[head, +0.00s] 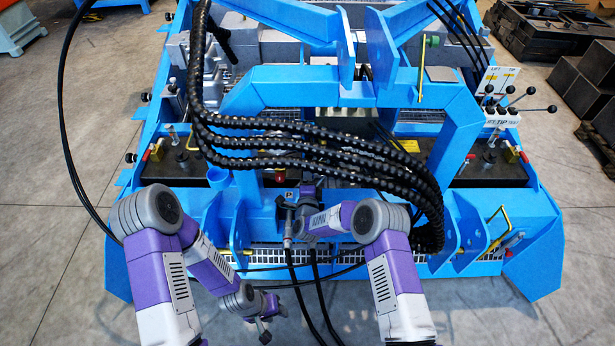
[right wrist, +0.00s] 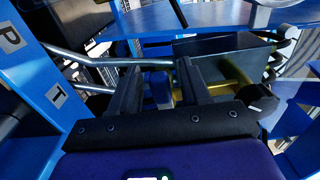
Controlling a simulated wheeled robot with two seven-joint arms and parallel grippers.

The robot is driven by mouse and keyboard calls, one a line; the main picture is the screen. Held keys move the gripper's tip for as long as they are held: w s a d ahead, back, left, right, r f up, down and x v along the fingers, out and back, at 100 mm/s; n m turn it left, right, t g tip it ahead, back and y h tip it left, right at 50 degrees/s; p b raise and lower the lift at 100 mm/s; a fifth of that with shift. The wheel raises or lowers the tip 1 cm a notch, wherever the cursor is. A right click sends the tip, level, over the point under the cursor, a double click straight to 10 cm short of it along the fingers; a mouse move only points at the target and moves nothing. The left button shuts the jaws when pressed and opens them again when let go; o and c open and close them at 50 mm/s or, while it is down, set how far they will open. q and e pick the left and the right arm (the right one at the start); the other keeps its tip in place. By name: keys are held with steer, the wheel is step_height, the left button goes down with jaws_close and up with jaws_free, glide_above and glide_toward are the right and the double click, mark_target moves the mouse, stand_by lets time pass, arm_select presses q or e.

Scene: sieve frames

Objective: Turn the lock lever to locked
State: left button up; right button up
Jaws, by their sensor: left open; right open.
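No part is marked plainly as the lock lever, and I cannot tell which one it is. In the right wrist view a yellow bar (right wrist: 238,82) lies beyond my right gripper (right wrist: 157,68), to the right of its fingers. That gripper is open, with a small blue part (right wrist: 160,90) showing between its fingers and no visible grip on it. In the head view my right gripper is partly hidden among hoses and fittings by the P label (head: 289,194). My left gripper (head: 267,318) is open and empty, low in front of the blue frame's grated front edge.
Thick black hoses (head: 300,140) arch across the blue frame (head: 300,88). Black-knobbed levers (head: 528,97) stand at the right by a LIFT/TIP plate. A yellow handle (head: 498,214) sits at the front right. Thin hoses hang between my arms. Bare floor (head: 40,150) lies left.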

jaws_close()
steer(key=shift+f, duration=0.15)
steer(key=shift+f+n, duration=0.35)
steer(key=shift+n, duration=0.75)
steer(key=d+f+n, duration=0.4)
steer(key=n, duration=1.1)
steer(key=shift+d+n, duration=0.4)
